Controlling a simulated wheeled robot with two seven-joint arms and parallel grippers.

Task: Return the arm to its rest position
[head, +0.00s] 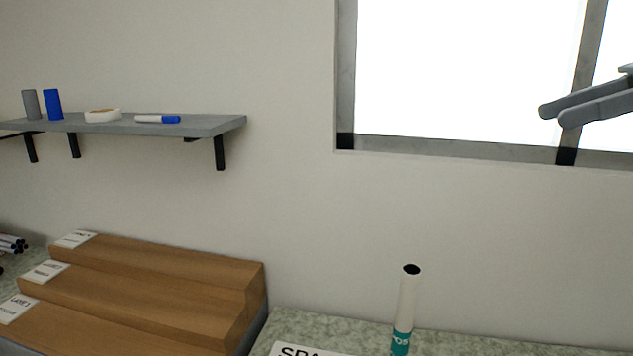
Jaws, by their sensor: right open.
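My right gripper (552,116) is at the right edge of the head view, raised in front of the window. Its two grey fingers point left, and nothing shows between them. It is open and empty, well above the counter. Most of my right arm is outside the frame. My left gripper is not in view.
A white tube with a teal band (405,308) stands on the speckled counter (477,343), below and left of the gripper. A stepped wooden rack (160,287) stands at lower left. A wall shelf (215,124) holds small items. The space before the window (455,70) is clear.

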